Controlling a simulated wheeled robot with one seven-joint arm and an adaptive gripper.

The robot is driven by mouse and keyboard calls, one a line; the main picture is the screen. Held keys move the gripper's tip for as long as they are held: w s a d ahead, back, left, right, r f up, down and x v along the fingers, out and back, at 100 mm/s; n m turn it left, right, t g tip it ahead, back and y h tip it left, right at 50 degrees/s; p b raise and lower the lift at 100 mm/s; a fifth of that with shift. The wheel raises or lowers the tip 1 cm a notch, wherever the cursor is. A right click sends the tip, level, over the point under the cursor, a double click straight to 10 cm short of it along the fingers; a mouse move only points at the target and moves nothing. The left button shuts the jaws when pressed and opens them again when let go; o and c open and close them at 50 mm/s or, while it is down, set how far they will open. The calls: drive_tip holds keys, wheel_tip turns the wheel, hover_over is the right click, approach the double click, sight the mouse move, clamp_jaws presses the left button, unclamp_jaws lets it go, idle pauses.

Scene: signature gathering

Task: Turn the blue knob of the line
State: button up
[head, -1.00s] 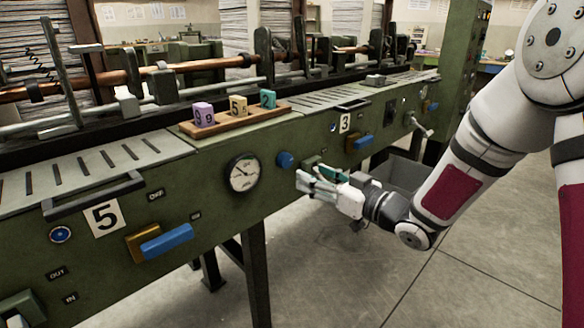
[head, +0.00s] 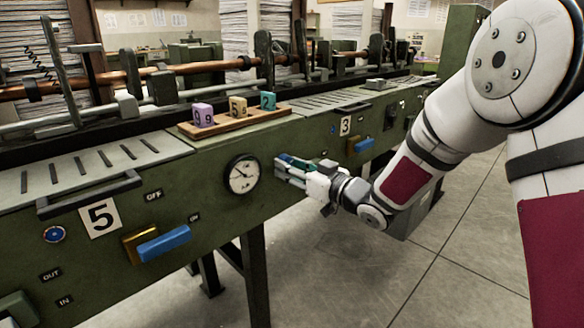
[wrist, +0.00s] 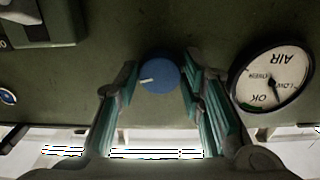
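The blue knob (wrist: 160,76) is round with a white pointer mark and sits on the green panel of the line (head: 100,262). In the wrist view it lies between the two fingertips of my gripper (wrist: 160,80). I cannot tell whether the tips reach fully around the knob in depth.
A round air gauge (head: 242,174) sits beside the knob. Blue-handled levers (head: 165,243) stick out of the panel. A wooden tray (head: 232,122) with numbered blocks stands on top. The floor (head: 400,275) in front is clear.

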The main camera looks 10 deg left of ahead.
drive_tip(key=c, duration=0.5)
drive_tip(key=shift+o, duration=0.3)
drive_tip(key=shift+m+p, duration=2.4)
drive_tip(key=shift+m, duration=0.4)
drive_tip(key=o, duration=1.2)
drive_tip(key=shift+c, duration=0.2)
